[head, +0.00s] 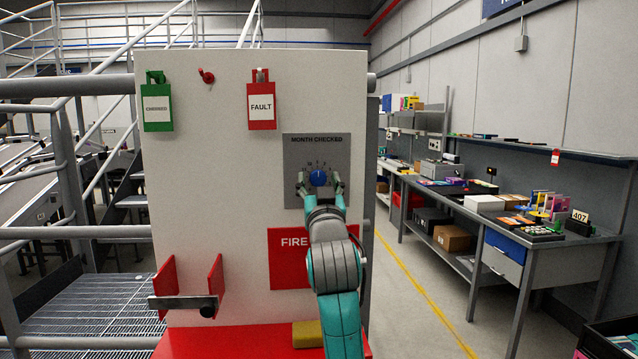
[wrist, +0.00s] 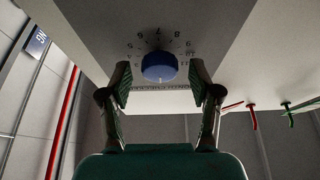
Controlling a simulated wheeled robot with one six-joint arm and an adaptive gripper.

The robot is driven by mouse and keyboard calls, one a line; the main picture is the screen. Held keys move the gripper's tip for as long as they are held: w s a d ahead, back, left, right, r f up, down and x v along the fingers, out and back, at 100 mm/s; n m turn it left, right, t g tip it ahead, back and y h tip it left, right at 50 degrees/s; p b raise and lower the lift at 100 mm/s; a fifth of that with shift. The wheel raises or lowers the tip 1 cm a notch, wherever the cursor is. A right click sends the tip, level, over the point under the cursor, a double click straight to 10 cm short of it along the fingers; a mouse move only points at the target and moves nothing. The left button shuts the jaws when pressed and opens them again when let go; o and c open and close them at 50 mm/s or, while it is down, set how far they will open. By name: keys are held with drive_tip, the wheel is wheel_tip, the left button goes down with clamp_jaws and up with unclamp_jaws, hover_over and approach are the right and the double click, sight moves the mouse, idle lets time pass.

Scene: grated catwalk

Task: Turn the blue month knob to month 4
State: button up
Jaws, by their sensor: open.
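The blue month knob (head: 319,178) sits on a grey plate (head: 298,146) marked MONTH CHECKED, on the white panel. In the wrist view, the blue knob (wrist: 159,67) has dial numbers around it, and the picture is turned over. I cannot tell which number the knob points at. My gripper (head: 320,186) is open in front of the plate. In the wrist view, the fingers of my gripper (wrist: 160,82) are on either side of the knob, with a visible gap on each side. My arm hides part of the panel below the plate.
A green CHECKED tag (head: 157,108) and a red FAULT tag (head: 262,107) hang on the panel's upper part. An empty red hook (head: 206,76) is between them. A red FIRE sign (head: 288,258) is below the plate. A red bracket with a grey bar (head: 183,302) projects at lower left.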

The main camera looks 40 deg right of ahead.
drive_tip(key=c, duration=1.1)
drive_tip(key=shift+c, duration=0.2)
drive_tip(key=shift+a+m, duration=0.1)
drive_tip(key=shift+m, duration=0.3)
drive_tip(key=m+h, duration=0.1)
drive_tip(key=m, duration=0.1)
drive_tip(key=m+g+h, duration=0.1)
drive_tip(key=m, duration=0.1)
drive_tip(key=shift+g, duration=0.3)
drive_tip(key=m+g, duration=0.1)
drive_tip(key=m, duration=0.2)
drive_tip(key=m+g+h, duration=0.1)
drive_tip(key=m+g, duration=0.1)
drive_tip(key=m, duration=0.2)
drive_tip(key=shift+w+a+r+m+h, duration=0.1)
drive_tip(key=shift+m+h, duration=0.2)
drive_tip(key=m+g, duration=0.1)
drive_tip(key=m, duration=0.1)
drive_tip(key=m+g, duration=0.1)
drive_tip(key=m, duration=0.2)
drive_tip(key=shift+g, duration=0.3)
drive_tip(key=shift+r+m+g+y, duration=0.1)
drive_tip(key=shift+m+g+y, duration=0.2)
drive_tip(key=shift+m, duration=0.9)
drive_tip(key=shift+m+g+y, duration=0.2)
drive_tip(key=shift+m+g, duration=0.2)
drive_tip(key=shift+m, duration=0.8)
